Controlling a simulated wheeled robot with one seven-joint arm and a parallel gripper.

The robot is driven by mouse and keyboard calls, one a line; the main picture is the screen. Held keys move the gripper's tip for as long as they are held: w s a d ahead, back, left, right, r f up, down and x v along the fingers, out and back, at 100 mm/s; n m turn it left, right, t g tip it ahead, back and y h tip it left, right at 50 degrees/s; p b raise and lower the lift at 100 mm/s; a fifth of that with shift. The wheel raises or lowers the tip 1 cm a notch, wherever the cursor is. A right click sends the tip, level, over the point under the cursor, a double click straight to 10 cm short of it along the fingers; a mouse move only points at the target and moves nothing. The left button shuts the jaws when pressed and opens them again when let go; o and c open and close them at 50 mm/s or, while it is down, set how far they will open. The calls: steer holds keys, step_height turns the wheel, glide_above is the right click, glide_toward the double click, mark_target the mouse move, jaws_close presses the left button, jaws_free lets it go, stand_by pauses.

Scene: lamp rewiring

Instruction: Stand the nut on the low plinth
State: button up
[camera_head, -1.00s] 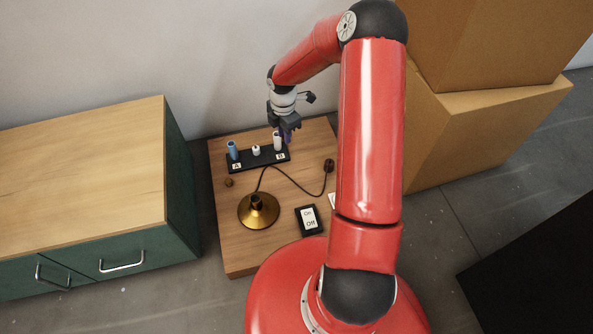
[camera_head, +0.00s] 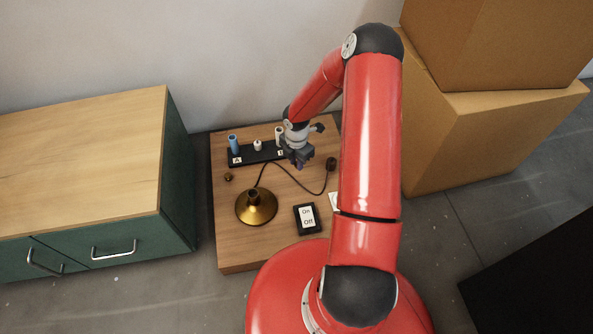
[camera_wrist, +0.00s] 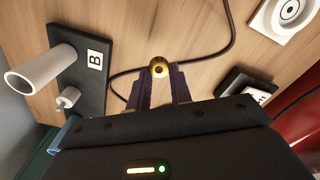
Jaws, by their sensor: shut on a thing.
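My gripper (camera_head: 299,163) is over the wooden table, just in front of the B end of the black rack. In the wrist view its two purple fingers are shut on a small brass nut (camera_wrist: 159,67) with a dark hole, held at the fingertips above the table. The nut cannot be made out in the head view. A white square pad with a round raised centre (camera_wrist: 290,14), which may be the low plinth, is at the top right of the wrist view. In the head view a white corner (camera_head: 334,202) shows, mostly hidden behind my arm.
The black rack (camera_head: 243,158) carries a blue tube (camera_head: 233,144), a short white peg (camera_head: 258,145) and a white tube (camera_wrist: 40,69). A brass lamp base (camera_head: 257,207), its dark cord, a small brown knob (camera_head: 228,178) and an On/Off switch (camera_head: 307,218) occupy the table.

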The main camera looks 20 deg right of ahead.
mark_target(297, 174)
steer(key=shift+f+b, duration=0.55)
steer(key=shift+f, duration=1.65)
steer(key=shift+f, duration=0.2)
steer(key=o, duration=0.9)
